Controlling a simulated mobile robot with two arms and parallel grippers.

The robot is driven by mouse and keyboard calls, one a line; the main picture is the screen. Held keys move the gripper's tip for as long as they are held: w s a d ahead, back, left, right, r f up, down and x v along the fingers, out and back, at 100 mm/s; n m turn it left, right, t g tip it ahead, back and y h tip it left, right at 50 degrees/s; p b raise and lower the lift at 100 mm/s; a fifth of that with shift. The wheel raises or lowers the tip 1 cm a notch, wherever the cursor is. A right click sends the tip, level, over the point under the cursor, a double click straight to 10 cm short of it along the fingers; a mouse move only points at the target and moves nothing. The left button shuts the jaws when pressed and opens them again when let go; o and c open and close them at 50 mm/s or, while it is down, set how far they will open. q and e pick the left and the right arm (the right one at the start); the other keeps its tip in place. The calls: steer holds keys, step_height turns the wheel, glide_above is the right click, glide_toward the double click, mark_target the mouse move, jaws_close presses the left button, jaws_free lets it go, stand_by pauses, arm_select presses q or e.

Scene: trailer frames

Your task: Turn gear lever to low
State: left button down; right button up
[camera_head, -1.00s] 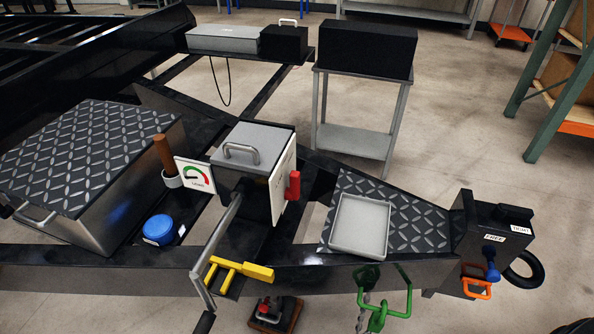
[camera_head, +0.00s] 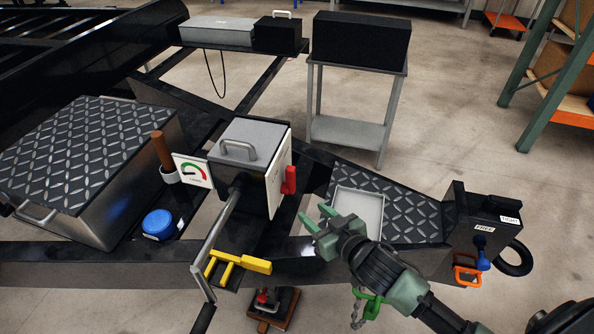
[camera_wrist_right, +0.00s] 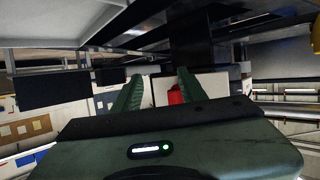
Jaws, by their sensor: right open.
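The red gear lever (camera_head: 289,180) sits on the white label plate (camera_head: 276,187) on the right side of the grey gearbox (camera_head: 255,140). It points upward in the head view. My right gripper (camera_head: 311,228) is open and empty, to the right of and below the lever, apart from it. In the right wrist view the red lever (camera_wrist_right: 176,95) shows between the two green fingers (camera_wrist_right: 158,92), partly hidden by the right finger. My left gripper is not in view.
A grey tray (camera_head: 357,205) lies on the tread plate behind my right gripper. A long crank handle (camera_head: 212,250) and a yellow handle (camera_head: 240,263) are in front of the gearbox. A blue cap (camera_head: 158,224) is at the left.

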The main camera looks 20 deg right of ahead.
mark_target(295, 172)
steer(key=w+d+r+n+g+y, duration=0.35)
steer(key=r+n+y, duration=0.5)
steer(key=y, duration=0.35)
steer(key=p+x, duration=0.1)
steer(key=x, duration=0.6)
steer(key=shift+s+a+r+p, duration=0.1)
steer(key=shift+r+p, duration=0.05)
steer(key=shift+p, duration=0.2)
jaws_close()
stand_by(0.6)
